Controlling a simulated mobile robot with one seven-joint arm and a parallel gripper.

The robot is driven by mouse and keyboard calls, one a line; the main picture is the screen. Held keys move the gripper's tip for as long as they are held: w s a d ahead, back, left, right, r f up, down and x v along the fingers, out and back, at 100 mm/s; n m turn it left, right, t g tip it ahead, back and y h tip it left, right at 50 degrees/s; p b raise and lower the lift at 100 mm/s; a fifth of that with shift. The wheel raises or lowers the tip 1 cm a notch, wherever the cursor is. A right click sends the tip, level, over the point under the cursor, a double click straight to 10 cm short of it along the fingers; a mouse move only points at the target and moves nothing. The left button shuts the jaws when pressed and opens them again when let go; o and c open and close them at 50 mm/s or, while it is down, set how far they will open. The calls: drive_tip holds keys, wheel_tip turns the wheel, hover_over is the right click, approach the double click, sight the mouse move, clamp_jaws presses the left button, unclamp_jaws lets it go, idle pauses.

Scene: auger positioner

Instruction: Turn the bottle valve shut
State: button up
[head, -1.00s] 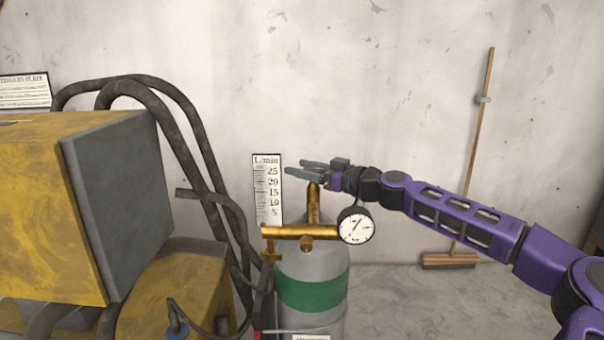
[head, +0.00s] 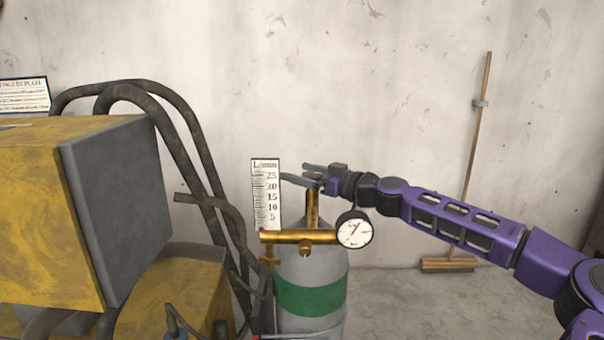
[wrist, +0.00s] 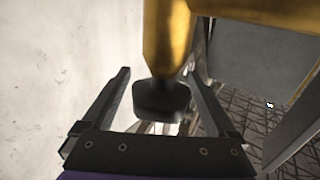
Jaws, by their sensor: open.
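The grey gas bottle (head: 298,268) with a green band stands upright at the centre of the head view. A brass valve post (head: 312,208) rises from its top, with a brass cross pipe (head: 285,237) in front. My gripper (head: 294,172) is at the top of this post, pointing left, with its fingers apart. In the wrist view my open gripper (wrist: 158,75) has a dark rounded knob (wrist: 162,100) between its fingers, at the end of a brass stem (wrist: 165,42). I cannot tell whether either finger touches the knob. The top of the post is partly hidden by my gripper in the head view.
A round pressure gauge (head: 354,229) sits at the pipe's right end, just below my arm. A flow scale (head: 265,195) stands left of the post. Dark hoses (head: 180,120) and a yellow-grey machine (head: 115,205) are at left. A broom (head: 476,165) leans on the wall.

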drive_tip(key=v, duration=1.7)
drive_tip(key=shift+d, duration=0.2)
drive_tip(key=shift+s, duration=0.1)
